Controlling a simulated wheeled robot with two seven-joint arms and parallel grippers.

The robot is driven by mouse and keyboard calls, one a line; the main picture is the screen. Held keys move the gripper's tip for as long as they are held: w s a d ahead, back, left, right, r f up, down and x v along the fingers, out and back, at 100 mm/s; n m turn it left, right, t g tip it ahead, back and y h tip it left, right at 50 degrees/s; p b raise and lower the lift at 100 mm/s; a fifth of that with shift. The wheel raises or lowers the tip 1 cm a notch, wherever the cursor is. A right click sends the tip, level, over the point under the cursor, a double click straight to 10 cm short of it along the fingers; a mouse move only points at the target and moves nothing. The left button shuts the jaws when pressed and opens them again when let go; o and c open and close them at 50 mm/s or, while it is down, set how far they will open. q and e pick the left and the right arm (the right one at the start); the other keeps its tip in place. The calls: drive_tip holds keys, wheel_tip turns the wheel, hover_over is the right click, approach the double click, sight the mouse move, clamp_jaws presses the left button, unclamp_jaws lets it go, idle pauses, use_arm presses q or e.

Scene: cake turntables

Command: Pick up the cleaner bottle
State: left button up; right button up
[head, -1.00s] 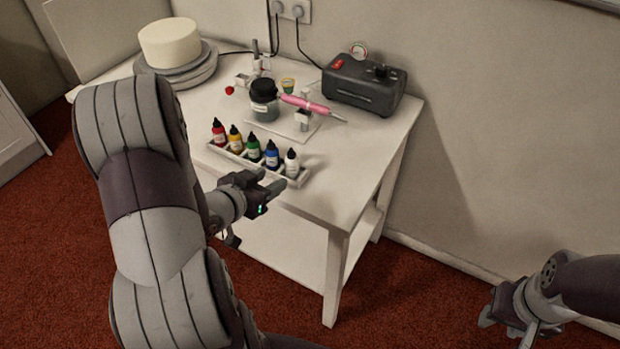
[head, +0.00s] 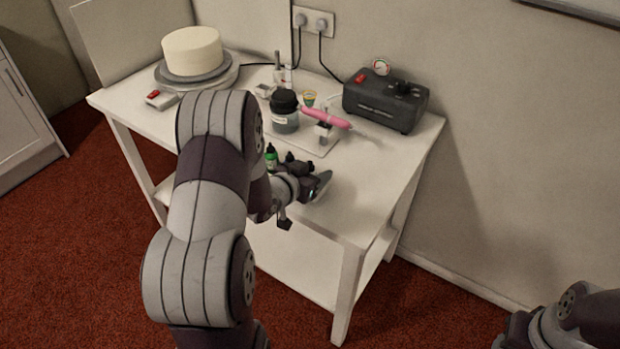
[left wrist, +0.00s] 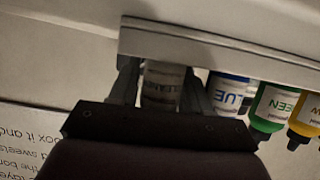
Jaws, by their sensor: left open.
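The cleaner bottle (left wrist: 163,84) is pale with a grey label and stands at the end of the bottle row in the left wrist view. My left gripper (head: 314,181) is open at the front of the table. In the left wrist view, its fingers (left wrist: 161,92) are on either side of the cleaner bottle. I cannot tell whether they touch it. In the head view my gripper and arm hide the cleaner bottle. My right gripper (head: 516,332) is low at the right edge, partly cut off, away from the table.
Blue (left wrist: 231,92), green (left wrist: 273,106) and yellow (left wrist: 306,117) bottles stand beside the cleaner in the white rack (left wrist: 220,45). Behind are a dark-lidded jar (head: 285,120), a pink airbrush (head: 326,117) and a compressor (head: 386,101). A cake (head: 192,51) stands on a turntable at back left.

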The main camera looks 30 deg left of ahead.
use_arm(q)
drive_tip(key=c, duration=0.4)
drive_tip(key=shift+r, duration=0.35)
wheel_tip(320, 180, up, 4)
drive_tip(key=shift+d+f+p, duration=0.1)
drive_tip(key=shift+d+p, duration=0.05)
drive_tip(key=shift+p, duration=0.35)
drive_tip(key=s+d+r, duration=0.2)
drive_tip(key=d, duration=0.1)
drive_tip(key=s+d+r, duration=0.2)
drive_tip(key=d, duration=0.1)
drive_tip(key=s+d+r, duration=0.2)
drive_tip(key=d, duration=0.1)
drive_tip(key=shift+s+d+r+p, duration=0.1)
drive_tip(key=shift+s+r+p, duration=0.15)
drive_tip(key=shift+s+p, duration=0.15)
